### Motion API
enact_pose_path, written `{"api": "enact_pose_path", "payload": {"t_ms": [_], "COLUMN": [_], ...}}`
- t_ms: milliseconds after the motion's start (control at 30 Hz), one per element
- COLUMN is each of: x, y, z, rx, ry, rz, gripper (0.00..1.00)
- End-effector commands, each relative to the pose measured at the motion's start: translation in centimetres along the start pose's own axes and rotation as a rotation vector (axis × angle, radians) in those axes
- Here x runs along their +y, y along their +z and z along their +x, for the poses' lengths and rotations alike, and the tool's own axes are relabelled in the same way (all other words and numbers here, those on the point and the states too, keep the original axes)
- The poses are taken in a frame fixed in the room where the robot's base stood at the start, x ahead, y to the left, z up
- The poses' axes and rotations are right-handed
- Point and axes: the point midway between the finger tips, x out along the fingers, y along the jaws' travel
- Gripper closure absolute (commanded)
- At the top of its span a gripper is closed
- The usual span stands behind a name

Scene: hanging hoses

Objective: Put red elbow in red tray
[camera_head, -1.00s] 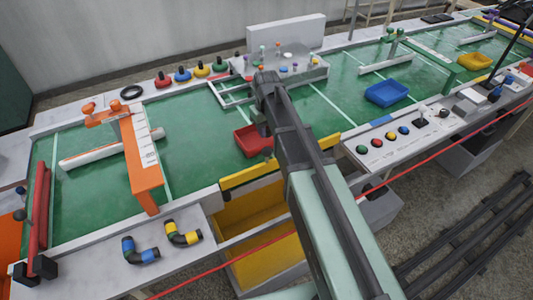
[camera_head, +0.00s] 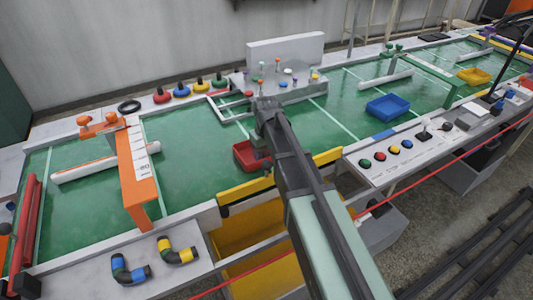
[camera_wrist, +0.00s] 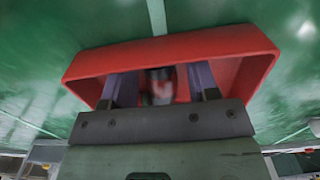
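The red tray (camera_head: 242,152) lies on the green table surface near its front edge. In the wrist view its red walls (camera_wrist: 180,48) surround the fingertips. My gripper (camera_wrist: 164,84) points down into the tray, its two fingers spread. A small blurred grey and red piece (camera_wrist: 160,84), looking like the red elbow, shows between the fingers with a gap on each side. Whether it rests on the tray floor I cannot tell. In the head view my gripper (camera_head: 262,150) is at the tray's right part and is largely hidden by my arm.
Two other elbows, blue-black (camera_head: 130,269) and yellow-black (camera_head: 178,250), lie on the front left ledge. An orange gantry (camera_head: 138,175) stands left. A yellow rail (camera_head: 246,187) runs along the front edge by the tray. A blue tray (camera_head: 388,107) sits to the right.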

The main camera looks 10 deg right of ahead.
Motion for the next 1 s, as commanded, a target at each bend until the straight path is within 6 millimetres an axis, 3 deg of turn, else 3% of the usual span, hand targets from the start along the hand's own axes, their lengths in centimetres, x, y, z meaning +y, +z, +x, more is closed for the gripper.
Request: {"api": "enact_pose_path", "payload": {"t_ms": [267, 367, 733, 833, 1000], "x": [0.0, 0.0, 0.0, 0.0, -0.2], "y": [0.0, 0.0, 0.0, 0.0, 0.8], "z": [-0.8, -2.5, -11.7, -12.6, -12.4], "rx": [0.000, 0.000, 0.000, 0.000, 0.000], "ry": [0.000, 0.000, 0.000, 0.000, 0.000], "rz": [0.000, 0.000, 0.000, 0.000, 0.007], "gripper": [0.45, 0.45, 0.45, 0.45, 0.45]}}
